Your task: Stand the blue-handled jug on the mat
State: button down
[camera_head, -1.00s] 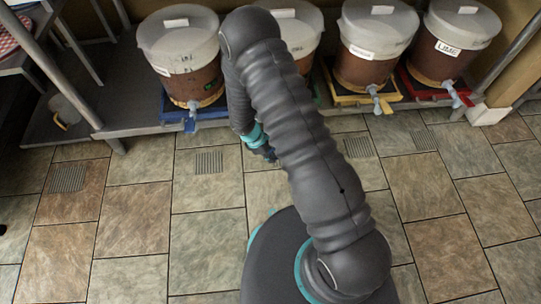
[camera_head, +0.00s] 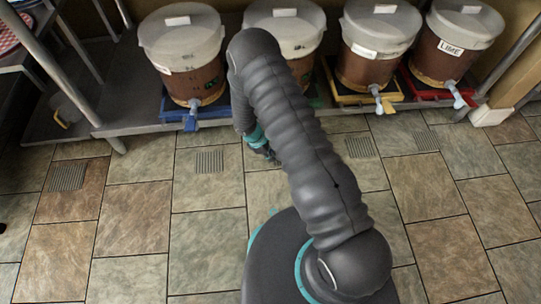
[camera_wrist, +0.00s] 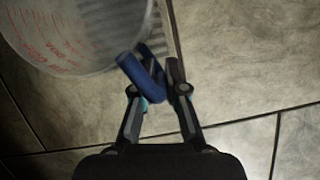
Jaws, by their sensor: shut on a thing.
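The jug (camera_wrist: 85,35) is clear plastic with red markings and fills the upper left of the wrist view. Its blue handle (camera_wrist: 148,78) points toward my gripper (camera_wrist: 156,85). My gripper is shut on that handle, with a finger at each side. In the head view my gripper (camera_head: 264,150) is mostly hidden by my arm, over the tiled floor in front of the shelf, and the jug is hidden there. I cannot pick out the mat for certain.
Lidded brown buckets with taps stand along the low shelf (camera_head: 135,120). Coloured bases show under them: blue (camera_head: 172,108), yellow (camera_head: 350,98) and red (camera_head: 425,92). A yellow-handled jug (camera_head: 65,110) is at far left. The foreground floor (camera_head: 120,215) is clear.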

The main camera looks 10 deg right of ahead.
jog(key=c, duration=1.2)
grip_release()
jog(key=shift+f, duration=0.1)
jog(key=p+v, duration=0.1)
jog(key=v, duration=1.1)
jog(key=shift+p, duration=0.3)
jog(key=s+d+r+m+t+y, duration=0.1)
jog(key=d+r+m, duration=0.3)
jog(key=r, duration=1.1)
jog(key=s+d+r+m+t+y, duration=0.1)
jog(key=s+d+r+m, duration=0.15)
jog(key=r, duration=1.15)
jog(key=s+d+r+m+t+y, duration=0.1)
jog(key=s+d+r+m+t, duration=0.1)
jog(key=s+r, duration=0.6)
jog(key=s+d+r+m+t+y, duration=0.1)
jog(key=s+d+r+m, duration=0.4)
jog(key=s, duration=0.8)
jog(key=shift+r+m+t, duration=0.6)
jog(key=shift+r+m, duration=0.55)
jog(key=shift+r, duration=0.85)
